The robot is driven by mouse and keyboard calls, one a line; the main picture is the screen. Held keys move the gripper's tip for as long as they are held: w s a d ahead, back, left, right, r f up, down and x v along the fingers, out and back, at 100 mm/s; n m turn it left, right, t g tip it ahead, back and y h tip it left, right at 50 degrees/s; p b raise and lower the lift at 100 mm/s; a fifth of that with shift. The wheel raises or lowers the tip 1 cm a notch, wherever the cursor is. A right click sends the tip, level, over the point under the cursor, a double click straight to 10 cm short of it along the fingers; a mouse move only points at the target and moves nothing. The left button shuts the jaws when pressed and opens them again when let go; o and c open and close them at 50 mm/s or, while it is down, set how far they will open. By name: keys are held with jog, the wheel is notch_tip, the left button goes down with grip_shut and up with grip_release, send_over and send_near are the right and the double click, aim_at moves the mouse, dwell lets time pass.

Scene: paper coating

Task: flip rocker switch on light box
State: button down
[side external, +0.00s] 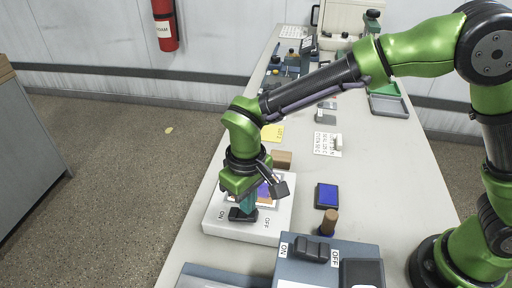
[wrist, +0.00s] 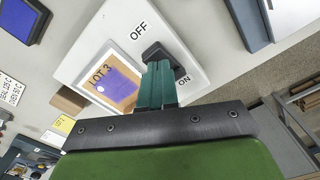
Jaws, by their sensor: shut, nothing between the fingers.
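The light box (side external: 282,218) is a flat white box on the table, with ON and OFF printed beside a black rocker switch (side external: 237,215). In the wrist view the switch (wrist: 178,52) shows between the OFF and ON labels on the white box (wrist: 112,28). My gripper (side external: 248,206) is shut and empty, pointing down over the switch. Its teal fingers, also in the wrist view (wrist: 160,68), are at the switch and hide part of it. I cannot tell whether they touch it, or which way it is tilted. A purple and orange card (wrist: 113,82) marked LOT 3 lies on the box.
A grey-blue box (side external: 345,269) with its own ON/OFF rocker (side external: 312,248) stands close by at the front. A blue ink pad (side external: 327,196), a wooden-handled stamp (side external: 328,222) and a brown block (side external: 282,159) lie near the light box. Several devices stand farther back.

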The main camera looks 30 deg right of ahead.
aim_at(256, 214)
jog(key=shift+f, duration=0.8)
dwell(0.4)
jog(key=shift+r, duration=3.5)
jog(key=shift+s+d+f, duration=0.3)
jog(key=shift+s+d, duration=0.25)
jog(key=shift+s, duration=0.05)
jog(key=s+d+r+m+t, duration=0.2)
jog(key=s+d+r, duration=0.1)
jog(key=d, duration=0.5)
jog(key=s+d+r+m+t+y, duration=0.1)
jog(key=s+d+r+m+t, duration=0.1)
jog(key=d, duration=0.5)
jog(key=s+d+r+m+t+y, duration=0.1)
jog(key=s+d+r+m+t, duration=0.2)
jog(key=d+r, duration=0.3)
jog(key=s+d, duration=0.1)
jog(key=d, duration=0.1)
jog(key=shift+s+d+r, duration=0.15)
jog(key=shift+s+d, duration=0.15)
jog(key=shift+a, duration=0.1)
